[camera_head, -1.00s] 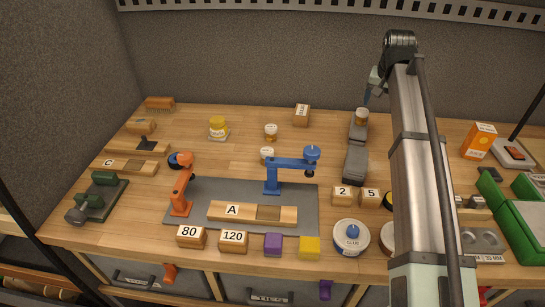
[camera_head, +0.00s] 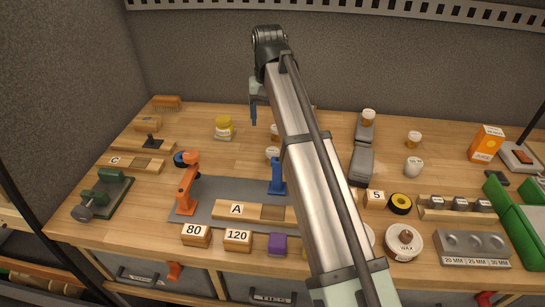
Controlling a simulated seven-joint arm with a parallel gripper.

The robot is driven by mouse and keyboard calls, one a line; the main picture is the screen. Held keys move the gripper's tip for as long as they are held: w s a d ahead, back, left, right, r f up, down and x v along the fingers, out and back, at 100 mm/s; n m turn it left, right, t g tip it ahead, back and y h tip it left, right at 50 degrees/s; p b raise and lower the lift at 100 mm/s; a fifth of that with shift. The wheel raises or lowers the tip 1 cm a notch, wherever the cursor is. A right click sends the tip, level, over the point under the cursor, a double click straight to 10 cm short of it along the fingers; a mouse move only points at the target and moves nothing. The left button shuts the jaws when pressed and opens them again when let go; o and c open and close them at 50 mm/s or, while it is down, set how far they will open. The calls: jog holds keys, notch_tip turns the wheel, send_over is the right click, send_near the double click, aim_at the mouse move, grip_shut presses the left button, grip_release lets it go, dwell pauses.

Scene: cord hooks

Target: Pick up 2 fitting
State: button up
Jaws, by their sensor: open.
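The wooden block marked 2, which showed left of the block marked 5 (camera_head: 375,198) earlier, is now hidden behind my arm. My gripper (camera_head: 253,116) is over the back middle of the bench, left of the arm's upper end.
My arm crosses the bench's middle, covering part of the blue clamp (camera_head: 277,178) and the grey mat (camera_head: 205,212). Grey blocks (camera_head: 361,166) stand behind the 5 block. A black-and-yellow roll (camera_head: 400,204) and wax tin (camera_head: 404,242) lie to its right.

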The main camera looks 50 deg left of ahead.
aim_at(272, 149)
notch_tip(272, 149, down, 8)
jog(key=shift+d+f, duration=0.1)
jog(key=shift+f, duration=0.05)
jog(key=f, duration=0.4)
jog(key=shift+w+d+f, duration=0.1)
jog(key=shift+w+d, duration=0.15)
jog(key=shift+d, duration=0.15)
jog(key=shift+f, duration=0.5)
jog(key=c, duration=1.2)
